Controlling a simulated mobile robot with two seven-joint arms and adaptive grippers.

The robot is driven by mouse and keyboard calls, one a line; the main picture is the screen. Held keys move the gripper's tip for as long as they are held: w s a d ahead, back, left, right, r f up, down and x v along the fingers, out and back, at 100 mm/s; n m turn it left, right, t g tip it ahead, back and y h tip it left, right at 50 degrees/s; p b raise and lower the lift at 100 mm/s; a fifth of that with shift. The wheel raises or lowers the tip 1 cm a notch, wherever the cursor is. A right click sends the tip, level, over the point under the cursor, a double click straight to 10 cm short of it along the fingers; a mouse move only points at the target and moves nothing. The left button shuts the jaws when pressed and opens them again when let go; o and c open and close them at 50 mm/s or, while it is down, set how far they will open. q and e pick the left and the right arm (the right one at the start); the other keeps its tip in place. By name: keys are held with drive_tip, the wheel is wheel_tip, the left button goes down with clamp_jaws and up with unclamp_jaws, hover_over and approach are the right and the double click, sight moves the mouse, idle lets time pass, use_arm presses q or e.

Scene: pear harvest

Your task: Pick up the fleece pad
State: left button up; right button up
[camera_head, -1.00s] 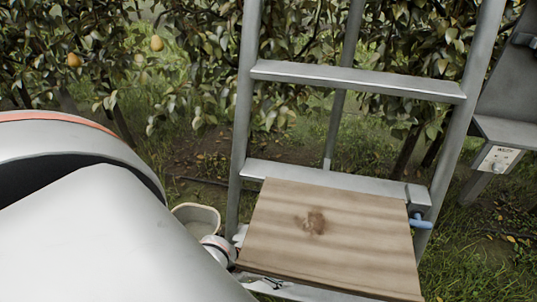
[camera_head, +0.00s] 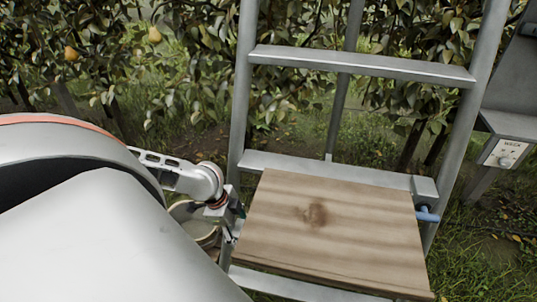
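I cannot make out a fleece pad for certain in the head view. My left gripper (camera_head: 234,228) is at the left edge of the brown wooden board (camera_head: 325,235), beside the ladder's left rail. Its fingers are small and partly hidden, so I cannot tell whether they are open or shut, or whether they touch the board. A pale round container (camera_head: 203,233) is below and behind my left wrist, mostly covered by my arm. My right gripper is not in view.
The board lies on a lower step of a grey metal ladder (camera_head: 360,67). A blue peg or handle (camera_head: 427,217) sticks out at the right. A grey stand with a knob panel (camera_head: 505,153) is farther right. Pear trees (camera_head: 190,70) are behind.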

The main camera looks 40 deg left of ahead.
use_arm(q)
drive_tip(key=w+d, duration=0.1)
drive_tip(key=w, duration=0.1)
drive_tip(key=w+d, duration=0.1)
drive_tip(key=w, duration=0.1)
drive_tip(key=w+d, duration=0.1)
drive_tip(key=w, duration=0.1)
drive_tip(key=shift+w+d, duration=0.35)
drive_tip(key=shift+w, duration=0.05)
drive_tip(key=shift+b+x, duration=0.75)
drive_tip(key=shift+x, duration=1.8)
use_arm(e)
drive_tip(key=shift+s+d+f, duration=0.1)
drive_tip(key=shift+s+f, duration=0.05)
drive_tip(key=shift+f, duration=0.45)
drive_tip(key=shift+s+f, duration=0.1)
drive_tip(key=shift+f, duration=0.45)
use_arm(q)
drive_tip(key=c, duration=1.2)
